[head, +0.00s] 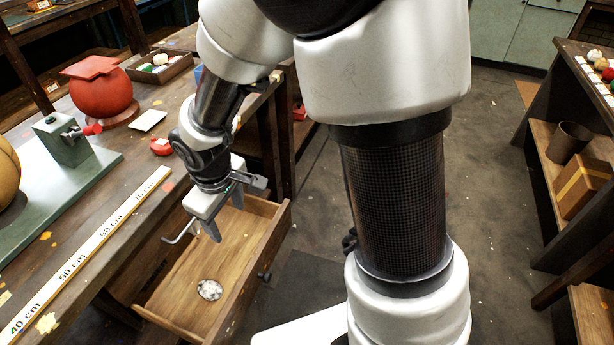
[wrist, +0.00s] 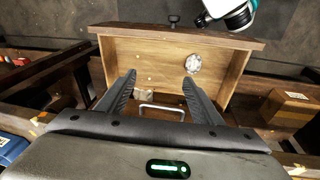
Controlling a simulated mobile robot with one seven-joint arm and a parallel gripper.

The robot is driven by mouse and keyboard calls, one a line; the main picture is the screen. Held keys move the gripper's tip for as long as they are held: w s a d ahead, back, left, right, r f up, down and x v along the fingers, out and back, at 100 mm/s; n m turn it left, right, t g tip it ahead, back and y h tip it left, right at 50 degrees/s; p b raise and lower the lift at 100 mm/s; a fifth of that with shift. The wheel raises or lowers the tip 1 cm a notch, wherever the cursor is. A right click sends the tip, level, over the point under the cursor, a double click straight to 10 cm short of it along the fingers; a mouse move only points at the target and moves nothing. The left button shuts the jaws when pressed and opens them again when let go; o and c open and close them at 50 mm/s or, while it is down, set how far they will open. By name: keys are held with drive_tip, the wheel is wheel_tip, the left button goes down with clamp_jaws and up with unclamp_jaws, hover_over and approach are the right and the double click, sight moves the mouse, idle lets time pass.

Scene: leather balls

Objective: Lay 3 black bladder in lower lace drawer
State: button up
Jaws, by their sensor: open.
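The open wooden drawer (head: 255,262) juts out from under the workbench, and it also fills the middle of the wrist view (wrist: 125,34). A round, speckled whitish bundle (head: 210,290) lies on its floor; the wrist view shows it beyond the right finger (wrist: 193,63). My gripper (head: 224,222) is open and empty, pointing down over the drawer's inner part; its fingers stand wide apart in the wrist view (wrist: 159,78). A bent metal handle (head: 180,231) is beside the gripper. I cannot make out any black bladder in either view.
The workbench holds a ruler (head: 90,250), a red ball-shaped object (head: 102,95), a green clamp block (head: 62,140) and a tray of small items (head: 160,68). A shelf at right holds a brown box (head: 582,190) and dark cup (head: 569,142). Most of the drawer floor is bare.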

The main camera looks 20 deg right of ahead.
drive_tip(key=s+d+r+m+t, duration=0.1)
drive_tip(key=s+d+r+m, duration=0.1)
drive_tip(key=d+r, duration=0.4)
drive_tip(key=s+d+r+m+t, duration=0.1)
drive_tip(key=s+d+r+m, duration=0.25)
drive_tip(key=r, duration=0.45)
drive_tip(key=s+d+r+m+t, duration=0.1)
drive_tip(key=s+d+r+m, duration=0.2)
drive_tip(key=s+r, duration=0.3)
drive_tip(key=shift+s+d+r, duration=0.2)
drive_tip(key=shift+s+d, duration=0.7)
drive_tip(key=shift+s, duration=0.35)
